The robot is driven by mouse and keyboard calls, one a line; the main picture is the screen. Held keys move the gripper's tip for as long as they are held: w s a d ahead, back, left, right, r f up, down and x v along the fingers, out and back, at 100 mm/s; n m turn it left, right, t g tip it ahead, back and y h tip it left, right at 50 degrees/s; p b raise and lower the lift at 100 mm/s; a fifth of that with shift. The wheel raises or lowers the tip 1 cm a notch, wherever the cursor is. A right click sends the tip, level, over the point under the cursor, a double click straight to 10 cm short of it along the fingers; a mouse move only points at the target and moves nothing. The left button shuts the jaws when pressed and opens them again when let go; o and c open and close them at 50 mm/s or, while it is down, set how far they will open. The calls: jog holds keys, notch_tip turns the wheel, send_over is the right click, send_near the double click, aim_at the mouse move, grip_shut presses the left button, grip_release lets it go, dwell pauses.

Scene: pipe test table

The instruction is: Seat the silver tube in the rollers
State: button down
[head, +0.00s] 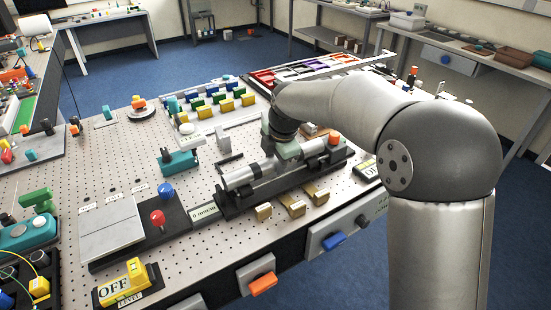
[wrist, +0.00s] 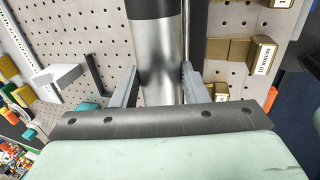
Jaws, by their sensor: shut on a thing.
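The silver tube (head: 237,179) has a black band and lies lengthwise along the black roller fixture (head: 236,204) near the table's front edge. The tube also fills the middle of the wrist view (wrist: 161,75), with its black band at the top. My gripper (head: 270,160) comes down over the tube from above. In the wrist view its two grey fingers (wrist: 158,88) stand on either side of the tube, shut on it. The rollers themselves are hidden, and I cannot tell whether the tube touches them.
Brass blocks (head: 293,204) sit in front of the fixture, and also show in the wrist view (wrist: 262,55). A red knob (head: 158,218) and a blue knob (head: 166,190) stand left. A teal clamp (head: 178,162) stands behind. Bare pegboard (head: 140,165) lies to the left.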

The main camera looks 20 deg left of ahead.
jog(key=c, duration=0.7)
grip_release()
jog(key=shift+c, duration=0.2)
jog(key=b+v, duration=0.1)
jog(key=v, duration=1.6)
jog(key=shift+r, duration=0.2)
jog(key=shift+d, duration=0.15)
jog(key=s+d+f+m+h, duration=0.1)
jog(key=s+d+f+m, duration=0.3)
jog(key=d+m, duration=0.3)
jog(key=s+d+f+m+h, duration=0.1)
jog(key=s+d+f+m, duration=0.2)
jog(key=d+m, duration=0.35)
jog(key=s+d+f+m+g, duration=0.1)
jog(key=s+d+f+m, duration=1)
jog(key=s+d, duration=0.3)
jog(key=shift+s+d+f+m, duration=0.4)
jog(key=shift+s+m, duration=0.45)
jog(key=shift+s, duration=0.3)
